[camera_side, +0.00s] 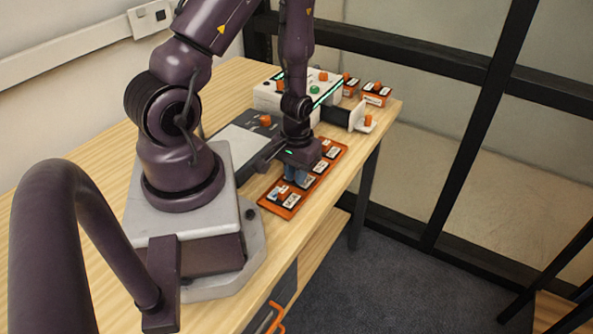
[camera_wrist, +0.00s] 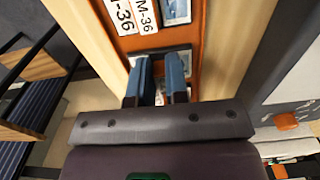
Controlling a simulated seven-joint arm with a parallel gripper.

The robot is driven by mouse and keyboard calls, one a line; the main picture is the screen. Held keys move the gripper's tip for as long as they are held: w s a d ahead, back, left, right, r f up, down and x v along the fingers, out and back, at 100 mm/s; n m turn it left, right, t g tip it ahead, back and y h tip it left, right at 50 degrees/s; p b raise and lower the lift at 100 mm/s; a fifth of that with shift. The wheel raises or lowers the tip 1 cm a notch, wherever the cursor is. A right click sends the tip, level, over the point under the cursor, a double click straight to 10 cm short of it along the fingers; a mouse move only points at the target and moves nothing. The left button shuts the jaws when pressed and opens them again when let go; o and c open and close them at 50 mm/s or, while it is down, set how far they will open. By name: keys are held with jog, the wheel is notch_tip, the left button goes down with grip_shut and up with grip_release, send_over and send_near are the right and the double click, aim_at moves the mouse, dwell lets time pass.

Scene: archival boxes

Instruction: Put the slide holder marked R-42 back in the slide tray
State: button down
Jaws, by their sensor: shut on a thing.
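The orange slide tray (camera_side: 334,166) lies along the table's right edge and holds several white-labelled slide pieces. It also shows in the wrist view (camera_wrist: 212,62), where two labels (camera_wrist: 143,14) beyond my fingers end in "-36", one reading M-36. My gripper (camera_side: 297,177) points down over the middle of the tray. In the wrist view its two blue fingers (camera_wrist: 159,72) are close together over the tray. They are shut on a slide holder, mostly hidden between them. Its mark cannot be read, and I cannot tell whether it touches the tray.
A white device (camera_side: 270,92) with coloured knobs stands behind, with small orange boxes (camera_side: 376,93) to its right. A grey flat panel (camera_side: 240,145) lies left of the tray. The table's edge (camera_side: 352,190) runs close along the tray's right side. Bare wood is at left.

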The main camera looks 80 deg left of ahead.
jog(key=c, duration=1)
grip_release()
jog(key=shift+c, duration=0.2)
jog(key=shift+r, duration=3.55)
